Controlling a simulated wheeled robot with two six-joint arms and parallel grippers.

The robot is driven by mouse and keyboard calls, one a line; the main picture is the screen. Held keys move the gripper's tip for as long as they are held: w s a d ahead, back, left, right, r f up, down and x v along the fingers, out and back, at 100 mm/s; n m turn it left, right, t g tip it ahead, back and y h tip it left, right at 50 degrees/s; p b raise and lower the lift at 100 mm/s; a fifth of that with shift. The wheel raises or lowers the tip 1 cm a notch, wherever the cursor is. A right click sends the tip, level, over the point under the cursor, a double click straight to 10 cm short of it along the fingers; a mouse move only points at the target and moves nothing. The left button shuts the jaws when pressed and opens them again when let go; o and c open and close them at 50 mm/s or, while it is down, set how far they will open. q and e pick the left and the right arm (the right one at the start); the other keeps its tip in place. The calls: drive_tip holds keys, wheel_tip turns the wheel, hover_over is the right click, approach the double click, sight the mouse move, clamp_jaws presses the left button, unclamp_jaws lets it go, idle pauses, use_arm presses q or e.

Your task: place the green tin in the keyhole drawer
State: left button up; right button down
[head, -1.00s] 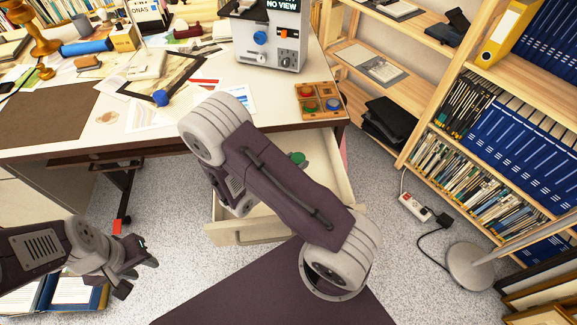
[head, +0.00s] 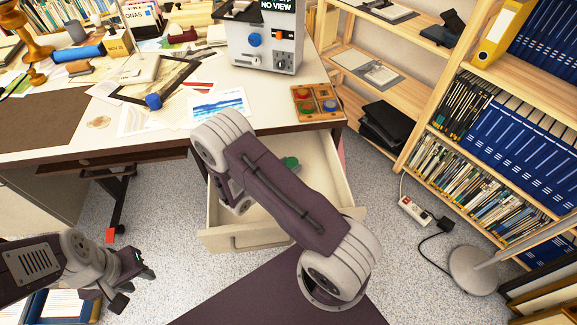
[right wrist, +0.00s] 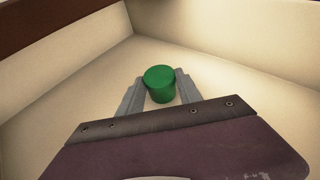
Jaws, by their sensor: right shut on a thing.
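The green tin (right wrist: 159,84) is gripped between the two fingers of my right gripper (right wrist: 160,92) in the right wrist view. They are inside the open drawer (head: 325,165), low above its pale floor; I cannot tell whether the tin touches it. In the head view a bit of the green tin (head: 290,163) shows beside my right arm, which hides the gripper and part of the drawer. The drawer front has a handle; I see no keyhole on it. My left gripper (head: 134,284) is open and empty at the lower left, away from the drawer.
The desk (head: 265,110) above the drawer carries a grey machine (head: 262,45), a wooden tray (head: 316,103) with coloured round pieces, and papers. A wooden bookshelf (head: 440,85) stands to the right. A lamp base (head: 472,270) and power strip (head: 412,212) lie on the floor.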

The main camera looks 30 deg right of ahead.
drive_tip(key=c, duration=0.8)
unclamp_jaws()
drive_tip(key=shift+f, duration=0.1)
drive_tip(key=shift+a+r+p, duration=0.25)
drive_tip(key=shift+r+p, duration=0.05)
drive_tip(key=shift+r, duration=0.05)
drive_tip(key=p+v, duration=0.2)
drive_tip(key=v, duration=0.8)
drive_tip(key=shift+s+a+r, duration=0.25)
drive_tip(key=shift+s+a, duration=0.05)
drive_tip(key=shift+a, duration=0.35)
